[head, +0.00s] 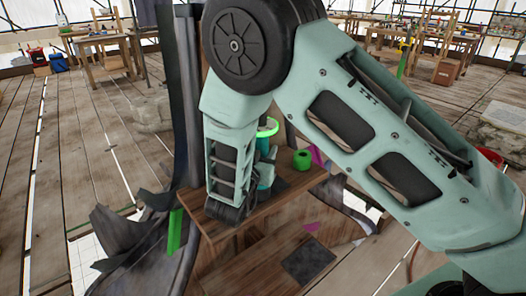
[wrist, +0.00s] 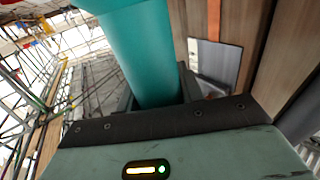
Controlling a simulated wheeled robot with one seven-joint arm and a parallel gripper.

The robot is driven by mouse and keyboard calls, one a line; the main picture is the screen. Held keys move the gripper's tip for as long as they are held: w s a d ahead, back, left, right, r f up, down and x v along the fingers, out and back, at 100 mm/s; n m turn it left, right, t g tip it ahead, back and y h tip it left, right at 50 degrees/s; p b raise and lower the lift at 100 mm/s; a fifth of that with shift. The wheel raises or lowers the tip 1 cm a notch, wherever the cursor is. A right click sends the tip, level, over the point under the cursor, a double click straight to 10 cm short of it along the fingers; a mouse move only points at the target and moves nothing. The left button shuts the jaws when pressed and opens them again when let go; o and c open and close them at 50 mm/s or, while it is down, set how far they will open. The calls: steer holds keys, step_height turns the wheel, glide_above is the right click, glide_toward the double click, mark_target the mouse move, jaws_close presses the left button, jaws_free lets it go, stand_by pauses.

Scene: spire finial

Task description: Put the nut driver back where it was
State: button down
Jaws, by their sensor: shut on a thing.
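My gripper (wrist: 158,95) is shut on a thick, smooth teal cylinder (wrist: 140,50), which looks like the handle of the nut driver. The cylinder runs up out of the top of the wrist view, so its far end is hidden there. In the head view my gripper is mostly behind my own arm. A bit of teal (head: 265,178) shows beside the arm, over the upper wooden shelf (head: 243,207). I cannot tell whether the nut driver touches the shelf.
A green roll (head: 301,160) and a dark pad (head: 298,180) are on the upper shelf to the right. Below is a lower board with another dark pad (head: 308,262). Torn grey sheeting (head: 135,240) hangs at left. Workbenches stand far back.

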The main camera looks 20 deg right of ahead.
steer(key=c, duration=0.9)
jaws_free()
